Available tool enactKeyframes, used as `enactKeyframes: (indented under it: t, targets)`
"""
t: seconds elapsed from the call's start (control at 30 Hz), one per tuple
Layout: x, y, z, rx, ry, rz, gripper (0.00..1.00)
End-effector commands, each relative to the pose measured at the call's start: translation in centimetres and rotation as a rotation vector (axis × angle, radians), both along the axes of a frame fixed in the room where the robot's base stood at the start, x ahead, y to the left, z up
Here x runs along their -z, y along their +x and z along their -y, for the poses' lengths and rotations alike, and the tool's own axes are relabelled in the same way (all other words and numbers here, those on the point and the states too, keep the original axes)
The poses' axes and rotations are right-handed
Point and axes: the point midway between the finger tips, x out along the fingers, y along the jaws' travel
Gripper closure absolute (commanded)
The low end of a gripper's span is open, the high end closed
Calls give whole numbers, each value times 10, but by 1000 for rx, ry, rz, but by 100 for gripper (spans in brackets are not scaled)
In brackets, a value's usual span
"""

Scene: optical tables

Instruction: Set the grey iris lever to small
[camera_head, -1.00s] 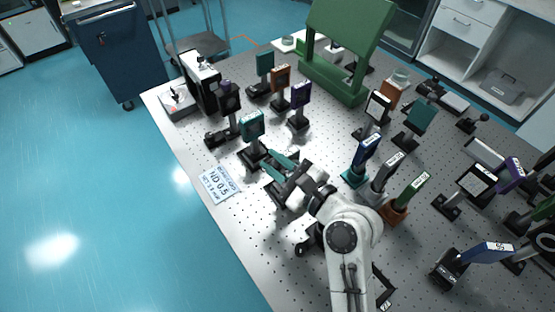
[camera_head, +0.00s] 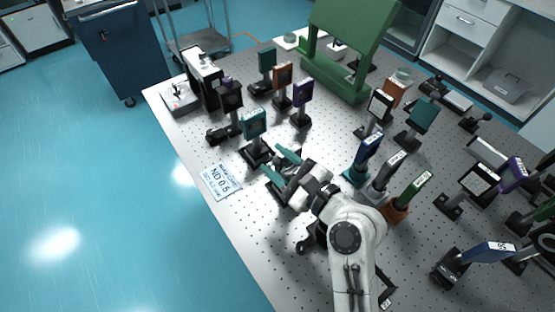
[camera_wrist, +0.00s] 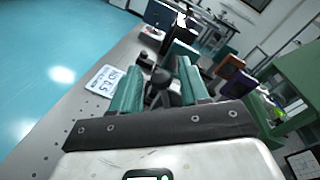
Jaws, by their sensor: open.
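My gripper (camera_head: 280,164) has two teal fingers spread apart, low over the left part of the optical table (camera_head: 258,225). In the wrist view, the open gripper (camera_wrist: 160,68) has a dark post with a rounded knob (camera_wrist: 160,79) showing between its fingers. The knob looks apart from both fingers, and I cannot tell if it is the grey iris lever. A dark base under the gripper in the head view is mostly hidden by the wrist. The lever's setting cannot be read.
A teal-plated mount (camera_head: 254,124) stands just beyond the fingertips. A label card reading ND 0.5 (camera_head: 221,181) lies to the left, near the table edge.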

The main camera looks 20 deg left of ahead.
Motion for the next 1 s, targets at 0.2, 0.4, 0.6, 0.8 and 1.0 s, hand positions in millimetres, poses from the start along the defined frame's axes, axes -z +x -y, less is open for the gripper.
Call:
enactKeyframes:
  t: [0.2,0.4,0.6,0.8,1.0]
  targets:
    - [0,-13,33,4,0,-1,55]
    - [-4,-28,68,5,0,-1,55]
    - [-7,-37,90,4,0,-1,55]
    - [-7,-40,95,0,-2,-2,55]
    - [-8,-40,95,1,0,-1,55]
